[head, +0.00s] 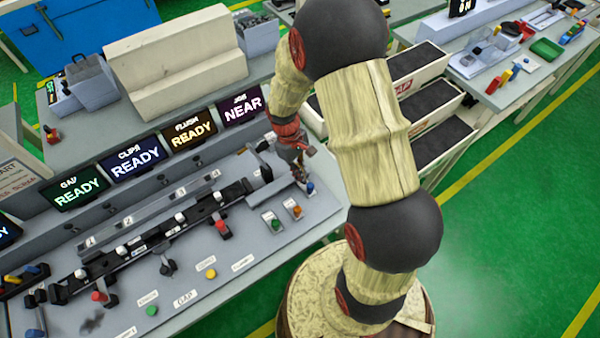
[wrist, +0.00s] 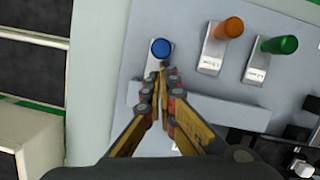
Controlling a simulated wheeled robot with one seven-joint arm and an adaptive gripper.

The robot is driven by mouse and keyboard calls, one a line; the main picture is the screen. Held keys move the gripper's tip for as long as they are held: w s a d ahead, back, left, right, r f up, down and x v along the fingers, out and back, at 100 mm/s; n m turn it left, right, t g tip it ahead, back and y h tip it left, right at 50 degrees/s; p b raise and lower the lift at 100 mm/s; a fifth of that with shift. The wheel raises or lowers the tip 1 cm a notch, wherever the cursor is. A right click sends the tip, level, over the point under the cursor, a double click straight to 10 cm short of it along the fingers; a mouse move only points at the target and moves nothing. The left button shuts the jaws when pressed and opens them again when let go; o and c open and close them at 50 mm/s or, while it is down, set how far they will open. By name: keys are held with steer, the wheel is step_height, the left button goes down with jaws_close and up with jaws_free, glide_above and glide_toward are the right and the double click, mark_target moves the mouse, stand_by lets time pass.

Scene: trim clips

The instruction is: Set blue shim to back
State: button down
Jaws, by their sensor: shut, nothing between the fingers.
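The blue shim shows in the wrist view as a round blue knob (wrist: 161,47) on a pale plate. In the head view the blue knob (head: 310,187) is at the right end of the grey bench. My gripper (wrist: 162,68) is shut and empty, its fingertips right beside the blue knob in the picture. I cannot tell whether they touch it. In the head view my gripper (head: 304,184) points down at the bench near the knob. An orange-knobbed shim (wrist: 229,28) and a green-knobbed shim (wrist: 283,45) stand to the right in the wrist view.
A low grey ledge (wrist: 210,108) lies close to my fingers. A long black rail (head: 150,240) with several clips and knobs runs along the bench. Displays behind it read READY, except the JOB one (head: 243,108), which reads NEAR. Black-topped shelves (head: 435,95) stand beyond the bench's right end.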

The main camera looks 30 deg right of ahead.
mark_target(310, 188)
steer(key=s+p, duration=0.1)
steer(key=s, duration=0.3)
steer(key=shift+s+d+r, duration=0.1)
steer(key=shift+s, duration=0.3)
steer(key=p+v, duration=0.7)
steer(key=v, duration=0.3)
steer(key=shift+w, duration=0.1)
stand_by(0.3)
